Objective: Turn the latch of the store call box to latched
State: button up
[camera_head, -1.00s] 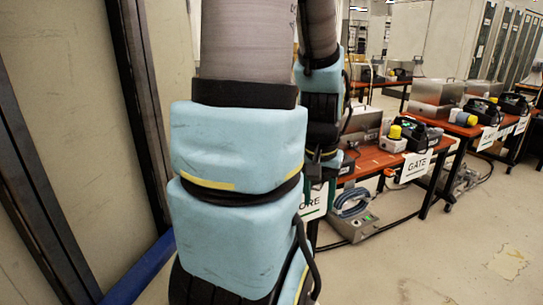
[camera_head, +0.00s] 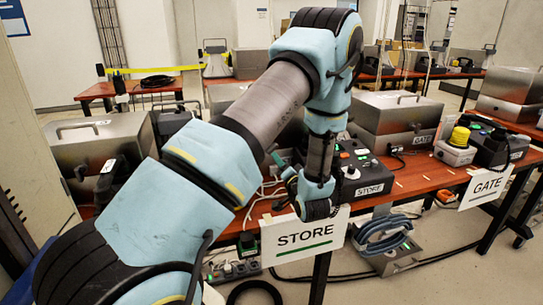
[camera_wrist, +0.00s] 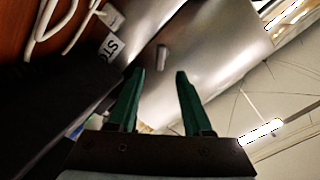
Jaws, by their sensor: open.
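The store call box (camera_wrist: 205,50) is a shiny metal box filling the upper middle of the wrist view. A white label with the letters "STO" (camera_wrist: 110,47) shows at its left, partly cut off by dark shapes. A small grey tab, which looks like the latch (camera_wrist: 162,56), stands out from the metal face; I cannot tell its setting. My gripper (camera_wrist: 158,75) has two green fingers, open and empty, pointing toward the tab with a gap before it. In the head view my arm hides much of the box, and the latch cannot be made out.
A black console labelled STORE (camera_head: 368,176) and a metal box labelled GATE (camera_head: 395,112) stand right of my arm. A STORE sign (camera_head: 305,238) hangs at the front edge of the table. White cables (camera_wrist: 60,30) lie on the wood.

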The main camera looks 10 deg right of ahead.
jog(key=w, duration=0.3)
jog(key=w+a+p, duration=0.1)
jog(key=w, duration=0.3)
jog(key=w+p, duration=0.1)
jog(key=w, duration=0.2)
jog(key=shift+w+a, duration=0.15)
jog(key=shift+c, duration=0.2)
grip_shut()
